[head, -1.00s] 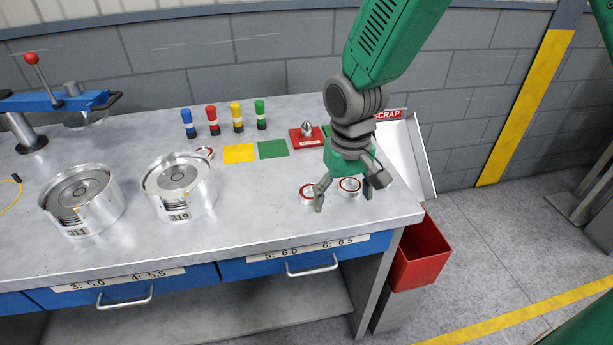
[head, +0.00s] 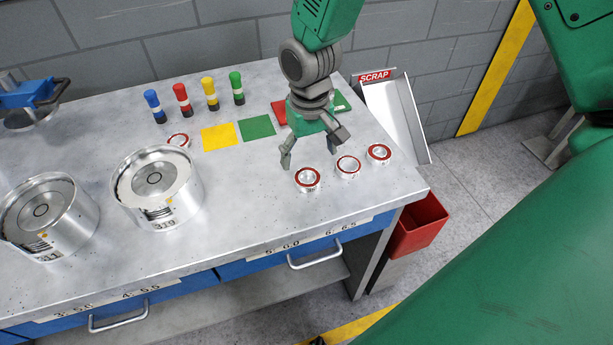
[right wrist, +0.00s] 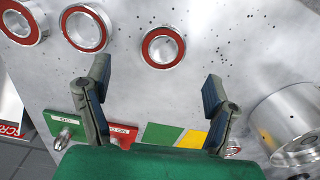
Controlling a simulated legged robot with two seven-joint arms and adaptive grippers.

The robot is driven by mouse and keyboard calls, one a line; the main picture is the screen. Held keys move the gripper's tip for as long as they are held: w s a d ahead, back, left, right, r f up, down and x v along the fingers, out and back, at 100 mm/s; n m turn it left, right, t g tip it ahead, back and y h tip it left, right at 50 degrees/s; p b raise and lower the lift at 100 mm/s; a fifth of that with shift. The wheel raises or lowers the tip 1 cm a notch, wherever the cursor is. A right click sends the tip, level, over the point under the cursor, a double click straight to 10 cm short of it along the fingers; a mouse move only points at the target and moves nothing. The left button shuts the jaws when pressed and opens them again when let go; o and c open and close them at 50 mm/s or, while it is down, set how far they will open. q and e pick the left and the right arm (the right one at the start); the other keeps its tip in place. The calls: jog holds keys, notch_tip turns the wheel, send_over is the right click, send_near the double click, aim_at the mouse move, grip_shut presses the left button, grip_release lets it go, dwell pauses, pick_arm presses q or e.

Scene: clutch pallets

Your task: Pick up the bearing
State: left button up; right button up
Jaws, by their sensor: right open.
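Three bearings with red rings stand in a row near the table's right end: the left bearing (head: 308,180), the middle bearing (head: 348,167) and the right bearing (head: 379,153). Another red-ringed bearing (head: 178,141) lies farther left, by the yellow square. My right gripper (head: 313,152) is open and empty, above the table just behind the left bearing. In the right wrist view, that bearing (right wrist: 163,63) lies beyond the gap between the open fingers (right wrist: 156,82), touching neither. My left gripper is not in view.
Two metal housings (head: 158,207) stand on the left. Several coloured posts (head: 210,94) stand at the back, near a yellow (head: 220,137) and a green square (head: 257,127). A scrap chute (head: 397,115) and red bin (head: 419,226) are at the right end. The table's front middle is clear.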

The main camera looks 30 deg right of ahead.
aim_at(307, 181)
jog(key=shift+w+d+f, duration=0.1)
jog(key=shift+w+f, duration=0.1)
jog(key=shift+f, duration=0.65)
jog(key=f, duration=0.4)
jog(key=shift+s+a, duration=0.2)
jog(key=shift+a, duration=0.15)
jog(key=shift+w+f+p, duration=0.1)
jog(key=shift+f+p, duration=0.2)
jog(key=shift+f, duration=0.25)
jog(key=c, duration=1.4)
